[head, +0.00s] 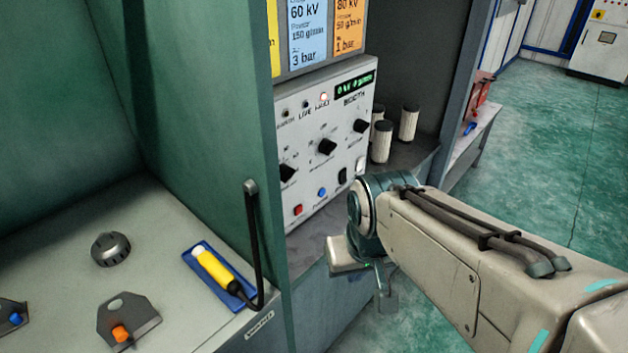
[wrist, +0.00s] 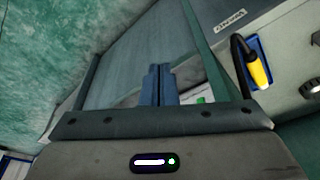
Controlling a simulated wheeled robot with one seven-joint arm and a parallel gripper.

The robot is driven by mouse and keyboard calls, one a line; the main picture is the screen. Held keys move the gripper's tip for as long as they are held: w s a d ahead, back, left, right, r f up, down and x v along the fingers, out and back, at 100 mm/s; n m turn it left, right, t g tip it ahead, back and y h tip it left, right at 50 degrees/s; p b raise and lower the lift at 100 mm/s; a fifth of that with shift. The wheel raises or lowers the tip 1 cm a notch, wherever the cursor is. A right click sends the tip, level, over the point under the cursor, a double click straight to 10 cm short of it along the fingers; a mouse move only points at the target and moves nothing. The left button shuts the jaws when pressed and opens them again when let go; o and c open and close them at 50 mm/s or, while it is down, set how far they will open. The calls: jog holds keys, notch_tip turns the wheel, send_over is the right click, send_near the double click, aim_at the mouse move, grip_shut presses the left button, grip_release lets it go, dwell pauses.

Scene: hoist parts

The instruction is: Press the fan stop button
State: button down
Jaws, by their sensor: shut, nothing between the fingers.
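The control panel marked BOOTH (head: 325,150) stands in the middle of the head view, with a green display and several black knobs. Along its lower edge are a red button (head: 298,210), a blue button (head: 322,192), a black switch (head: 342,175) and a pale button (head: 360,163). Their small labels are too blurred to tell which one is the fan stop. My gripper shows in the wrist view with its two dark fingers (wrist: 158,85) shut together and empty. In the head view it is low in front of the panel, apart from it and partly hidden by my arm.
A green partition (head: 225,130) stands left of the panel. A yellow-handled tool (head: 215,268) lies in a blue holder on the left bench, its black cable beside the partition. Pale cylinders (head: 408,122) stand right of the panel. The green floor (head: 545,150) at right is open.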

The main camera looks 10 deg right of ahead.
jog(key=shift+a, duration=0.15)
jog(key=w+a+f+m+t+y+b, duration=0.1)
jog(key=w+a+f+m+y+b, duration=0.1)
jog(key=w+f+m+y, duration=0.3)
jog(key=w+a+f+m+t+b, duration=0.1)
jog(key=w+a+f+m+b, duration=0.15)
jog(key=w, duration=0.35)
jog(key=w+d+f+m+t+b, duration=0.1)
jog(key=w+d+f+m, duration=0.3)
jog(key=w+m, duration=0.1)
jog(key=w+d+f+m+t+h+b, duration=0.1)
jog(key=w+d+f+m+t, duration=0.1)
jog(key=w+d+f+m, duration=0.2)
jog(key=w+m, duration=0.2)
jog(key=shift+w+b, duration=0.3)
